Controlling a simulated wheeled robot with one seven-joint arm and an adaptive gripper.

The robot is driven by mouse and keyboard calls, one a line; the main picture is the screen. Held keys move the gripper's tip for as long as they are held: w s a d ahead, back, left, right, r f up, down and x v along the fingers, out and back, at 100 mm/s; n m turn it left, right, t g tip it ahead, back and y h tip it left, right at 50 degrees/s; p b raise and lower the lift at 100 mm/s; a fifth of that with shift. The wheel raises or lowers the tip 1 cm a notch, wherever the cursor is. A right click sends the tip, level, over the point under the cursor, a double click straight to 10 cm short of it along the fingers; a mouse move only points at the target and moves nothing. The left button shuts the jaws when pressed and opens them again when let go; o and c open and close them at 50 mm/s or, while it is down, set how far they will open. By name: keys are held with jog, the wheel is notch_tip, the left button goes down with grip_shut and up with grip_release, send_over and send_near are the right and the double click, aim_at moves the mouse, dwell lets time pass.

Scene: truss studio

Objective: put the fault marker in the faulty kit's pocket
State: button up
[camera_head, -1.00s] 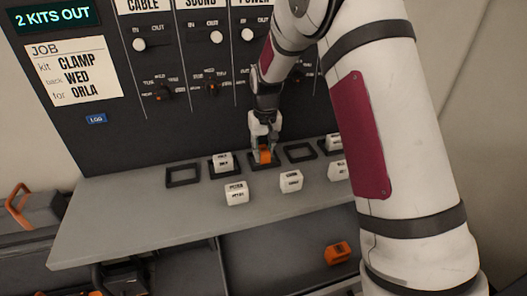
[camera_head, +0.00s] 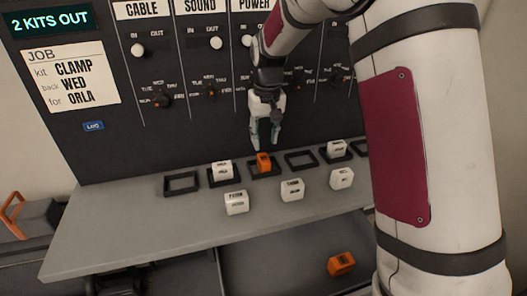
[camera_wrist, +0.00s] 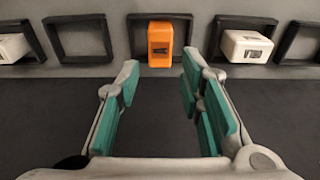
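The orange marker block (camera_head: 264,162) sits in a black square pocket frame (camera_head: 252,171) on the grey shelf, in line below the POWER panel column. In the wrist view the orange block (camera_wrist: 160,43) stands in its frame, straight ahead between my fingertips. My gripper (camera_head: 264,142) is open and empty, a little above the block and apart from it. Its teal-padded fingers show spread in the wrist view. A second orange block (camera_head: 341,263) lies lower down, below the shelf at the right.
White labelled blocks sit in pockets left (camera_head: 222,169) and right (camera_head: 336,149). Loose white blocks stand in front (camera_head: 236,202), (camera_head: 292,190), (camera_head: 342,179). Empty frames (camera_head: 182,191) flank them. The job card (camera_head: 72,80) reads CLAMP, WED, ORLA; the display (camera_head: 52,21) reads 2 KITS OUT.

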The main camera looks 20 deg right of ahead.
jog(key=s+r+t, duration=0.2)
jog(key=s+r, duration=1.1)
jog(key=s, duration=0.3)
jog(key=s+f+t, duration=0.1)
jog(key=s, duration=1.6)
jog(key=shift+t, duration=0.4)
jog(key=shift+d+f, duration=0.1)
jog(key=shift+s+d, duration=0.3)
jog(key=shift+d, duration=0.6)
